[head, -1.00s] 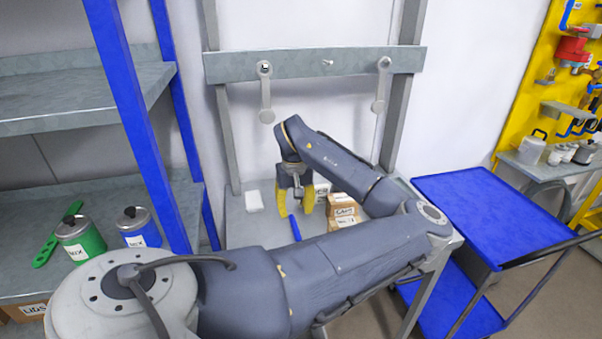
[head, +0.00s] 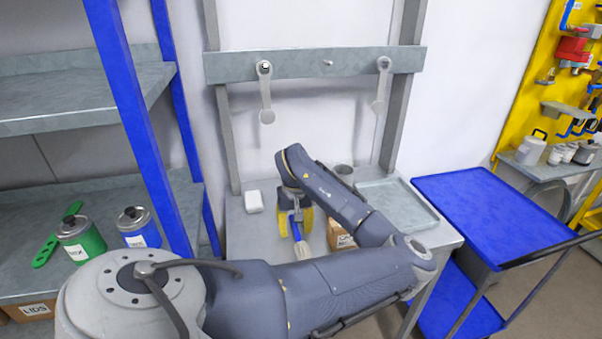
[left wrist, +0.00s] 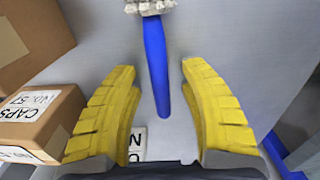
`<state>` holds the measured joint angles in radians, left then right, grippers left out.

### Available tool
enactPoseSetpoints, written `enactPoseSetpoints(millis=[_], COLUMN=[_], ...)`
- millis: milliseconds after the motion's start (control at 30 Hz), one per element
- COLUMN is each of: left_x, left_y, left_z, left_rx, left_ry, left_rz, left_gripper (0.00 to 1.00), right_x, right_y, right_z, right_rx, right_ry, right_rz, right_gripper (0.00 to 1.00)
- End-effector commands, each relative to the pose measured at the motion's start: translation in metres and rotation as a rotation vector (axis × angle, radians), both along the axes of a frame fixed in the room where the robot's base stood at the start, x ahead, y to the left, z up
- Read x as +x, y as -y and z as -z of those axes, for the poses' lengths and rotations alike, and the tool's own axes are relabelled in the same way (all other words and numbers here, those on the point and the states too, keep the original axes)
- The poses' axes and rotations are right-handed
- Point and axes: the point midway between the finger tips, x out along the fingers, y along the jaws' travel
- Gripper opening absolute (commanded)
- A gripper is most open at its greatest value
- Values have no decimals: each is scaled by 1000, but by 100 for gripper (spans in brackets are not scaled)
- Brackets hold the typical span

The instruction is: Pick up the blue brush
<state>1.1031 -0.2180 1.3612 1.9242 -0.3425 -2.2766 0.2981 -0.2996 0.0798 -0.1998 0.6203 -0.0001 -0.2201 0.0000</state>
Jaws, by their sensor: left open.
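The blue brush lies on the grey bench, its blue handle (head: 297,230) showing in the head view between my left gripper's fingers and its pale bristle head (head: 302,250) nearer the camera. My left gripper (head: 297,219) is open, pointing down at the bench. In the left wrist view the handle (left wrist: 155,65) runs down from the bristles at the top edge into the space between the yellow fingers of the gripper (left wrist: 158,72). There is a gap on each side of the handle. The finger height above the bench is hard to tell. My right gripper is out of view.
A cardboard box labelled CAPS (left wrist: 35,120) stands close left of the fingers in the left wrist view. A metal tray (head: 428,217), a grey cup (head: 343,170) and a white block (head: 254,201) are on the bench. A blue cart (head: 480,205) stands right.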

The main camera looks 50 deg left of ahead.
Motion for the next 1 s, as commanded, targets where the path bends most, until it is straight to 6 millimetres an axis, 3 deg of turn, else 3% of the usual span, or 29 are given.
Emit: enactPoseSetpoints(millis=[200,567,1000], left_x=[0,0,0], left_y=[0,0,0], left_z=[0,0,-2], left_rx=[0,0,0], left_ry=[0,0,1], left_rz=[0,0,0], left_gripper=[42,0,0], right_x=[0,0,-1], right_y=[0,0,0], right_z=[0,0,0], right_rx=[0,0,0], right_ry=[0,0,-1], right_rz=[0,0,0], right_gripper=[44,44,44])
